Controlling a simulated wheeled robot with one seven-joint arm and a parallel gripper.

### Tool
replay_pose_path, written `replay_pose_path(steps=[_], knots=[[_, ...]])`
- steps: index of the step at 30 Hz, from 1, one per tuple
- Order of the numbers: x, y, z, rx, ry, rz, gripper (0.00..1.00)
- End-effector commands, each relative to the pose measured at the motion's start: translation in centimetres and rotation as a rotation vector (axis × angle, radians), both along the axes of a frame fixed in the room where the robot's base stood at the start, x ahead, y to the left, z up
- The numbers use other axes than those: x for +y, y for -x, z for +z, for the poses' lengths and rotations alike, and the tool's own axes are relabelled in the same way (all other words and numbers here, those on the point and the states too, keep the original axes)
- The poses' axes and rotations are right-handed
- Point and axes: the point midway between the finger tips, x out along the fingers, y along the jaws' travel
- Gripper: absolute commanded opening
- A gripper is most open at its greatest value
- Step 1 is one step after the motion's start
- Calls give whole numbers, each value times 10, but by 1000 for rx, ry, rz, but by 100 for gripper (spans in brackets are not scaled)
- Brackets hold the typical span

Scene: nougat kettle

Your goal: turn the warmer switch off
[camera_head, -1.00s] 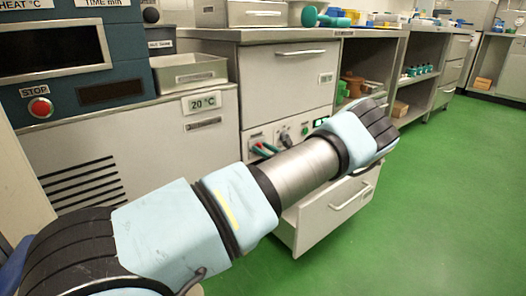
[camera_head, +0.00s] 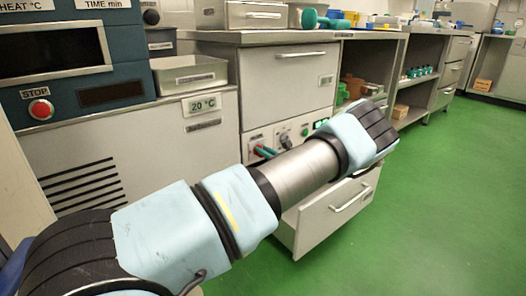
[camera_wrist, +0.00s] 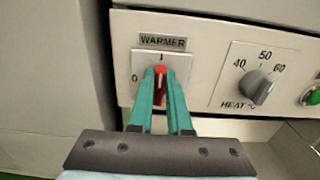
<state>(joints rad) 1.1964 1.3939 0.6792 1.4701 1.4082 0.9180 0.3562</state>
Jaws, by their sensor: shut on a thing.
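The red warmer switch (camera_wrist: 160,75) is on a light panel under a WARMER label, in the wrist view. It stands roughly upright, toward the I mark above it; the 0 mark is to its left. My gripper (camera_wrist: 161,88) has its two teal fingers shut on the switch, one on each side. In the head view my gripper (camera_head: 264,152) shows only partly at the panel, left of the heat knob. My arm hides much of the area below and right of it.
The HEAT knob (camera_wrist: 257,87) and a green button (camera_wrist: 314,96) sit right of the switch. Below the panel an open drawer (camera_head: 335,210) juts out over the green floor. A unit with a red STOP button (camera_head: 41,109) stands left. Clear floor lies right.

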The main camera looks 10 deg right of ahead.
Motion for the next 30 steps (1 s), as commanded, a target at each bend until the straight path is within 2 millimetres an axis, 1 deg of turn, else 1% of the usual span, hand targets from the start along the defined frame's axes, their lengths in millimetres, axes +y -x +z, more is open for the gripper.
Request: replay_pose_path(steps=[8, 14, 20, 30], knots=[[0, 0, 0, -8, 17, -1, 0], [1, 1, 0, -41, 89, -1, 0], [3, 2, 0, -106, 226, -1, 0], [6, 4, -1, -244, 517, -2, 0]])
